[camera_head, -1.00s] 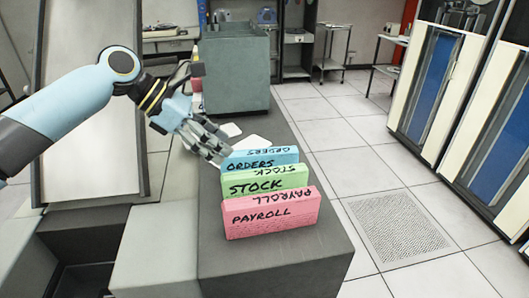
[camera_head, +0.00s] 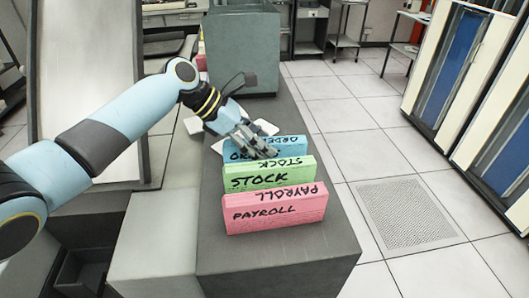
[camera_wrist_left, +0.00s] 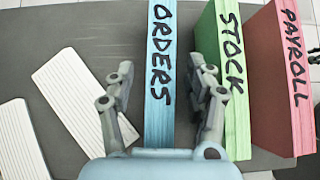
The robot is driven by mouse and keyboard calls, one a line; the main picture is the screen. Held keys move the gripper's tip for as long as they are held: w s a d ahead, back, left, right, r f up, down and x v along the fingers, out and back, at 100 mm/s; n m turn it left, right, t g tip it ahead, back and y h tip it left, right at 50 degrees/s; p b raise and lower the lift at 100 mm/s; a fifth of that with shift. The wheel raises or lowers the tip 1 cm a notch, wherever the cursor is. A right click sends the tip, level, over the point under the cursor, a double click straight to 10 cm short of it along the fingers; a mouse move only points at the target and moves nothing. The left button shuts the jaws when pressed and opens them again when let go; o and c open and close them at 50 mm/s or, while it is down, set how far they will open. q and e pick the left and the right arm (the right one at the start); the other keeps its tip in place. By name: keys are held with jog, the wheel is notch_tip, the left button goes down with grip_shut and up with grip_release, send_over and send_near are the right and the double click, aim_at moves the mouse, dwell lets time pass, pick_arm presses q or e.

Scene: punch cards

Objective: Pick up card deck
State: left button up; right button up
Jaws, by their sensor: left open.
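Three card decks stand upright in a row on the dark grey counter (camera_head: 225,255). The pink PAYROLL deck (camera_head: 275,210) is nearest. The green STOCK deck (camera_head: 268,177) is behind it, and the blue ORDERS deck (camera_head: 290,146) is farthest. My left gripper (camera_head: 262,150) is open at the blue deck, covering part of its lettering. In the left wrist view the fingers lie on either side of the blue deck (camera_wrist_left: 160,75), one in the space before the green deck (camera_wrist_left: 225,70). Contact cannot be told. My right gripper is not in view.
Two white cards lie flat on the counter beside the blue deck, in the left wrist view a nearer one (camera_wrist_left: 85,100) and a farther one (camera_wrist_left: 20,142). A grey-green box (camera_head: 243,50) stands behind. Floor tiles (camera_head: 345,140) lie open to the right.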

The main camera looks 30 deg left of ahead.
pick_arm(q)
jog(key=shift+w+d+f, duration=0.25)
jog(key=shift+d+f, duration=0.2)
grip_shut()
